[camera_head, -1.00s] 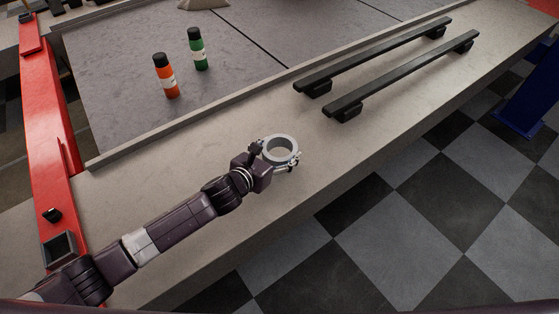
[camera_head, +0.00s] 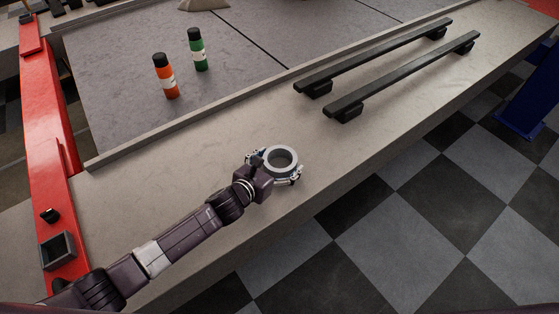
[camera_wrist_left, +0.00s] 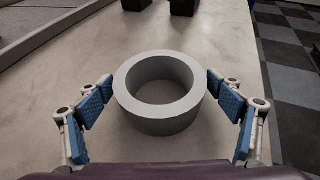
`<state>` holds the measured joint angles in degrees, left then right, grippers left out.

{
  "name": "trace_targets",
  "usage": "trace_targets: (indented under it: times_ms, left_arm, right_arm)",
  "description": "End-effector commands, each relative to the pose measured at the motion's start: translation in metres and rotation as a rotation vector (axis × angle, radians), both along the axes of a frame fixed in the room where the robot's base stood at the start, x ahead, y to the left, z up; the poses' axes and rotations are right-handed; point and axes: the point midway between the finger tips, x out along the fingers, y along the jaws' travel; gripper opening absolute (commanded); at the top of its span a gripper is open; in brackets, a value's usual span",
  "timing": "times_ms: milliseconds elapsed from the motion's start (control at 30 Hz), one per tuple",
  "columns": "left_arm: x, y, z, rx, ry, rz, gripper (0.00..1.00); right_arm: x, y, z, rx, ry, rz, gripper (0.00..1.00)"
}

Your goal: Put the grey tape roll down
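The grey tape roll (camera_head: 281,170) is at the front edge of the bench, with its hole facing up. In the left wrist view the grey tape roll (camera_wrist_left: 165,124) sits centred between the fingers. My left gripper (camera_head: 276,168) has one finger on each side of it. My right gripper is out of view.
The light bench top (camera_head: 215,150) is clear around the roll. Two black bars (camera_head: 400,75) lie to the right. An orange bottle (camera_head: 166,80) and a green bottle (camera_head: 198,52) stand behind a raised strip. A red beam (camera_head: 50,130) borders the left. The checkered floor drops away in front.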

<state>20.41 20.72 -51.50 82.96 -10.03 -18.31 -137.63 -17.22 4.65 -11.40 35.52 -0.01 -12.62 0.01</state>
Motion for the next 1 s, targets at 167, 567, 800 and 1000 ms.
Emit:
trace_targets:
  times_ms: [167, 567, 800, 1000]
  left_arm:
    - [0.0, 0.0, 0.0, 0.0, 0.0, 0.0, 0.87]
    - [-0.023, 0.015, 0.014, 0.002, 0.0, -0.001, 0.87]
    - [-0.059, 0.037, 0.031, 0.003, 0.001, -0.001, 0.87]
    - [-0.083, 0.051, 0.043, 0.001, 0.001, 0.0, 0.87]
  right_arm:
    - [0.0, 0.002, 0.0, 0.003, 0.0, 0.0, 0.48]
    - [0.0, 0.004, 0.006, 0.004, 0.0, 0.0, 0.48]
    - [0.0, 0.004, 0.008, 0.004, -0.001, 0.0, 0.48]
    - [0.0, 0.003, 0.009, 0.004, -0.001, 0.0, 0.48]
